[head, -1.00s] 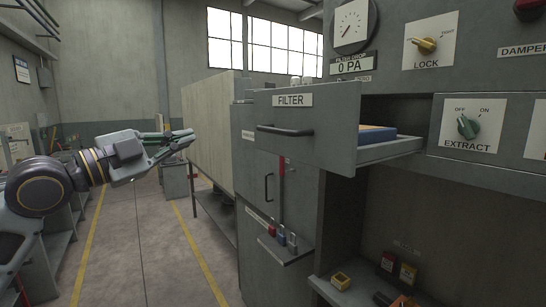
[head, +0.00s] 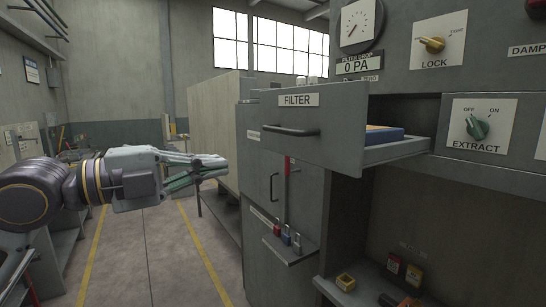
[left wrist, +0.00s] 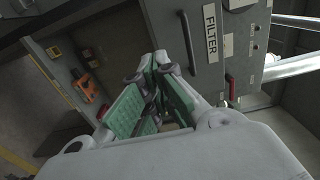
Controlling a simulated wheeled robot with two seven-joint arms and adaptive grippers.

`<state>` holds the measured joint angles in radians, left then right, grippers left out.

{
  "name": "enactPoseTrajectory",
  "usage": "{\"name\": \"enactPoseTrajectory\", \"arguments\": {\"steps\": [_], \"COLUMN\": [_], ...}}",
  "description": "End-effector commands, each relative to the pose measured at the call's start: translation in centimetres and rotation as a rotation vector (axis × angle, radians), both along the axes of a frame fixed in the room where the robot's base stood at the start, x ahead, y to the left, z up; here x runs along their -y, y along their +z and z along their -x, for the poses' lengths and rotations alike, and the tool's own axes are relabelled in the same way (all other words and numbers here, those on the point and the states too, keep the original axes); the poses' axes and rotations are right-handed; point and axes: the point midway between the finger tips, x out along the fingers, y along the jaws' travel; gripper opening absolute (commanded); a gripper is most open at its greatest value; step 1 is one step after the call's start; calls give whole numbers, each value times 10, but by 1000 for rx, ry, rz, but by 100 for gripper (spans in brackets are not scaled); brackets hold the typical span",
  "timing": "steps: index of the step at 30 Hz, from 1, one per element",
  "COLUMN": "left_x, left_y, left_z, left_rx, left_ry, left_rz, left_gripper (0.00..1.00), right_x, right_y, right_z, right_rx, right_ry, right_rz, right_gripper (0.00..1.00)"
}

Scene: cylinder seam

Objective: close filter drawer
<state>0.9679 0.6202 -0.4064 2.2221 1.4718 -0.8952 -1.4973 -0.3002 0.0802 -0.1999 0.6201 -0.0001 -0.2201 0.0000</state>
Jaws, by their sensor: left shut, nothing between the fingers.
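The filter drawer (head: 318,128) is a grey drawer with a FILTER label and a dark bar handle (head: 291,131). It stands pulled out of the cabinet, with a blue and tan filter (head: 384,135) visible inside. My left gripper (head: 222,166) is shut and empty, to the left of the drawer front and a little below the handle, apart from it. In the left wrist view the fingers (left wrist: 160,65) point toward the cabinet, and the drawer front with its label (left wrist: 211,33) is up and to the right. My right gripper is not in view.
The panel above holds a gauge (head: 361,22), a LOCK knob (head: 433,44) and an EXTRACT knob (head: 477,127). The aisle floor (head: 150,260) is clear.

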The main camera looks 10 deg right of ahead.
Motion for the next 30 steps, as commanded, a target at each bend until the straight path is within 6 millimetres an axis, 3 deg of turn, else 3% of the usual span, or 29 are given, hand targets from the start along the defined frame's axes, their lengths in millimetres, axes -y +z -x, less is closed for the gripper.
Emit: {"name": "enactPoseTrajectory", "arguments": {"steps": [11, 30], "left_x": [16, 79], "left_y": [2, 2], "left_z": [-6, -29], "left_rx": [-2, -2], "left_ry": [-1, -1], "left_rz": [2, 2], "left_gripper": [0, 0], "right_x": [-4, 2], "right_y": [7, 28], "right_z": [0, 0], "right_rx": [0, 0], "right_ry": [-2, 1], "right_rz": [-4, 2], "right_gripper": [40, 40]}}
